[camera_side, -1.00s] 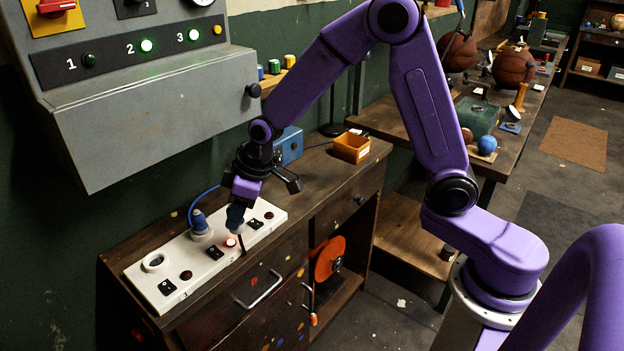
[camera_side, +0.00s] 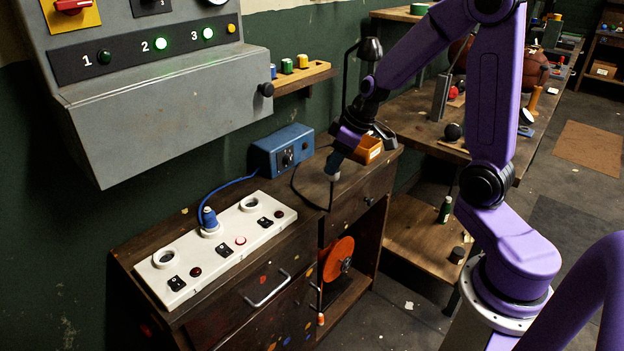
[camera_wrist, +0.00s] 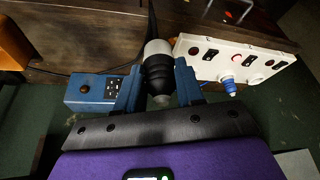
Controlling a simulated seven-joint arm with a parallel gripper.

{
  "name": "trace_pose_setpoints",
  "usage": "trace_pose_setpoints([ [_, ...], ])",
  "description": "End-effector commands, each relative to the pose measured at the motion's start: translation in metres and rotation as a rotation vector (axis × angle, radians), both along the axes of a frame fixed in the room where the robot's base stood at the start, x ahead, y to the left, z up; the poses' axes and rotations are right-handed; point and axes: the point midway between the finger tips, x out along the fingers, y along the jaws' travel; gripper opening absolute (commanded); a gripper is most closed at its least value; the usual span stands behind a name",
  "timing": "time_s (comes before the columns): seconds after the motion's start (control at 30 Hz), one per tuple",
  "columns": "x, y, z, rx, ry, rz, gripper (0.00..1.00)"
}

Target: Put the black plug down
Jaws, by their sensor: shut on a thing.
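My gripper (camera_side: 338,160) is shut on the black plug (camera_wrist: 158,70), which has a pale grey end. In the wrist view the plug sits between the two blue fingers. In the side view only its pale end (camera_side: 332,176) shows clearly below the fingers, over the right part of the wooden cabinet top (camera_side: 300,190). A dark cable hangs near it. I cannot tell whether the plug touches the wood. The white socket strip (camera_side: 216,249) lies to the left, with a blue plug (camera_side: 209,219) in its middle socket. Its two outer sockets are empty.
A blue box (camera_side: 283,150) stands at the back of the cabinet, against the wall. An orange tray (camera_side: 368,148) is close behind my gripper. A grey control panel (camera_side: 160,90) overhangs at the left. Bare wood lies between the strip and the tray.

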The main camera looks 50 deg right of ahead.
Motion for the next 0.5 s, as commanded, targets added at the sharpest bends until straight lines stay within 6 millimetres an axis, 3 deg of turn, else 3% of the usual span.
trace_pose_setpoints([
  [0.3,0.053,-0.008,-0.025,0.0,0.001,-0.001,0.1],
  [0.5,0.077,-0.012,-0.05,0.001,0.004,-0.002,0.1],
])
